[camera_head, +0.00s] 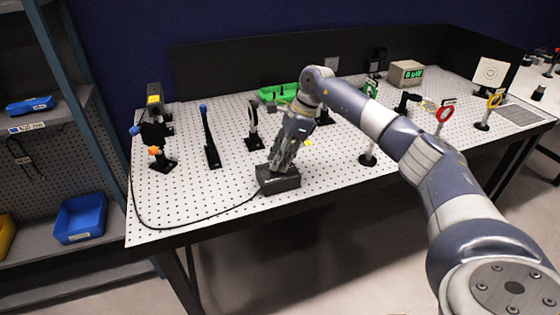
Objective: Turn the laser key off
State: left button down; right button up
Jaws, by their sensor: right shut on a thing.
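A dark grey box (280,181) with a black cable stands at the front edge of the white perforated table. My right gripper (280,167) reaches down onto the top of this box, its fingers shut at the box's upper face. The laser key is hidden between the fingers, so I cannot see which way it is turned. My left gripper is not in view.
Optical posts and mounts stand on the table (215,205), including a red ring mount (445,113) and a yellow ring mount (494,100). A green tray (279,93) lies behind the gripper. Shelves with a blue bin (80,219) stand at left.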

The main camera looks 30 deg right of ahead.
jog(key=shift+w+n+g, duration=0.1)
jog(key=shift+n+g, duration=0.2)
jog(key=shift+n, duration=0.7)
jog(key=o, duration=1)
jog(key=shift+o, duration=0.2)
jog(key=shift+r, duration=0.15)
jog(key=v, duration=1.1)
jog(key=shift+d+r, duration=0.3)
